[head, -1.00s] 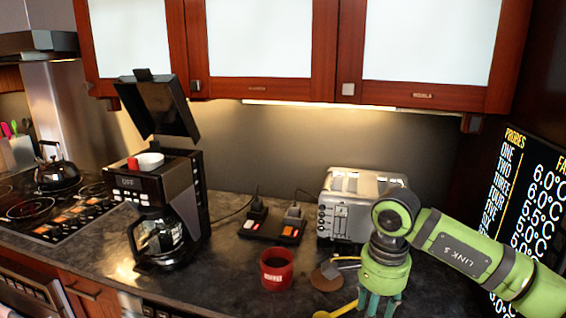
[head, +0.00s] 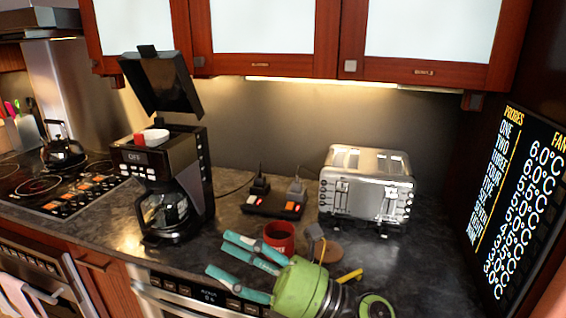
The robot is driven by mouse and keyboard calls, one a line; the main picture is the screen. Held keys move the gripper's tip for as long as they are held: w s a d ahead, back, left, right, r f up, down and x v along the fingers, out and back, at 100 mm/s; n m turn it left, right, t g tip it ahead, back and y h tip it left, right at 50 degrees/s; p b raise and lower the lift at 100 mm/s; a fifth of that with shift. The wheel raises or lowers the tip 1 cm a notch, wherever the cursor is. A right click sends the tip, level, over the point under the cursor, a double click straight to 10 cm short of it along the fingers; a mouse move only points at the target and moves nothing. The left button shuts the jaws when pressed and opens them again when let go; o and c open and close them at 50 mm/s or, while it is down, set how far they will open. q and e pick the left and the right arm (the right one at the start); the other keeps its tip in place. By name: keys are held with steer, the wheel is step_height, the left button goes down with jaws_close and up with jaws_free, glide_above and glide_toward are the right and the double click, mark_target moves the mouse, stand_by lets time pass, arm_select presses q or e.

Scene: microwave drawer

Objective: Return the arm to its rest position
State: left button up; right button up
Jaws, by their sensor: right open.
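My right gripper (head: 221,256), green with teal fingers, is low in the middle of the head view. Its fingers are spread apart, point left and hold nothing. It is in front of the counter's front edge, and it overlaps the lower part of the red mug (head: 279,235) in the picture. I cannot tell the exact gap between them. My left gripper is not in view. A built-in appliance with a small display (head: 205,293) sits under the counter, partly hidden by my right gripper.
A coffee maker (head: 165,185) with its lid raised stands on the counter (head: 105,207). A silver toaster (head: 366,187) and a power strip (head: 272,206) are behind the mug. A stovetop (head: 50,190) is at left, a temperature display (head: 515,205) at right.

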steer(key=w+d+f+m+t+h, duration=0.35)
steer(key=d+m+t+h, duration=0.35)
steer(key=m, duration=0.5)
steer(key=w+d+f+m+t+h, duration=0.2)
steer(key=w+d+m+t+h, duration=0.35)
steer(key=m, duration=0.75)
steer(key=s+d+f+m+g+h, duration=0.25)
steer(key=d+f+m+h, duration=0.2)
steer(key=f, duration=0.35)
steer(key=s+d+f+m+g+h, duration=0.1)
steer(key=s+d+f+m+h, duration=0.25)
steer(key=d+f+m, duration=0.35)
steer(key=s+d+f+m+g+h, duration=0.1)
steer(key=s+f+m+g, duration=0.3)
steer(key=s+f, duration=0.5)
steer(key=s+d+f+m+g, duration=0.2)
steer(key=s+f+g, duration=0.5)
steer(key=s, duration=0.5)
step_height(320, 180, down, 22)
steer(key=s+g, duration=0.1)
steer(key=s, duration=0.1)
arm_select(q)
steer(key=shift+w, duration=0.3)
arm_select(e)
steer(key=s+d+f+g, duration=0.1)
steer(key=s+d+f, duration=0.1)
steer(key=s+f, duration=1.3)
steer(key=shift+s+d+n, duration=0.2)
steer(key=shift+s+n, duration=0.15)
steer(key=shift+s, duration=0.05)
